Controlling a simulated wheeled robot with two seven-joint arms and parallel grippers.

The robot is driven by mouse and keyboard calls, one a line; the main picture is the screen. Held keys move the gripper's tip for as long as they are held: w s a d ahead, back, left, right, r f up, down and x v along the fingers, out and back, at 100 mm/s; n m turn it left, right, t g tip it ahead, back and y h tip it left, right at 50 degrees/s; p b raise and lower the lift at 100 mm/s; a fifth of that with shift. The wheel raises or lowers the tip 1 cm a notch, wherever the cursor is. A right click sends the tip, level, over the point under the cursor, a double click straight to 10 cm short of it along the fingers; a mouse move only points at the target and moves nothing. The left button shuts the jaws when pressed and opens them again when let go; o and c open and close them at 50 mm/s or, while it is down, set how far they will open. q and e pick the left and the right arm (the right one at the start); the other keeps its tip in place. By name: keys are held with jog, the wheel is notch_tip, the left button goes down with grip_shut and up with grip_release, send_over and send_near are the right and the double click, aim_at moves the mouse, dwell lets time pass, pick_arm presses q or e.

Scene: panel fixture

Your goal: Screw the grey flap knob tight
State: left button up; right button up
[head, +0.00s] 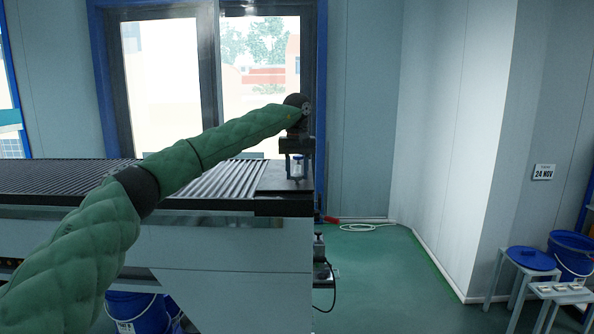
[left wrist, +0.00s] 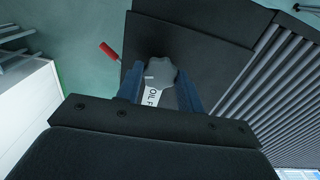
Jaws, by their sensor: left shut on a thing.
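My left gripper (head: 297,172) points down over the dark plate (head: 270,185) at the right end of the bench. It also shows in the left wrist view (left wrist: 160,88). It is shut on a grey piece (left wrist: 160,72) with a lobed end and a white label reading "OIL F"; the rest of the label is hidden. I cannot tell if this piece is the flap knob, nor if it touches the plate. In the head view a small pale and blue shape shows between the fingers. No other grey knob can be made out. My right gripper is not in view.
A ribbed black conveyor bed (head: 60,180) runs left from the plate. A red-handled thing (head: 331,219) and pale hose (head: 368,227) lie on the floor beyond. At the right stand stools with a blue lid (head: 531,258) and a blue bucket (head: 572,248). The middle floor is clear.

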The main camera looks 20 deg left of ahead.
pick_arm(q)
jog(key=shift+m, duration=1.1)
jog(key=o, duration=1)
jog(key=shift+w, duration=0.1)
jog(key=shift+c, duration=0.2)
jog(key=shift+o, duration=0.2)
jog(key=shift+f, duration=0.1)
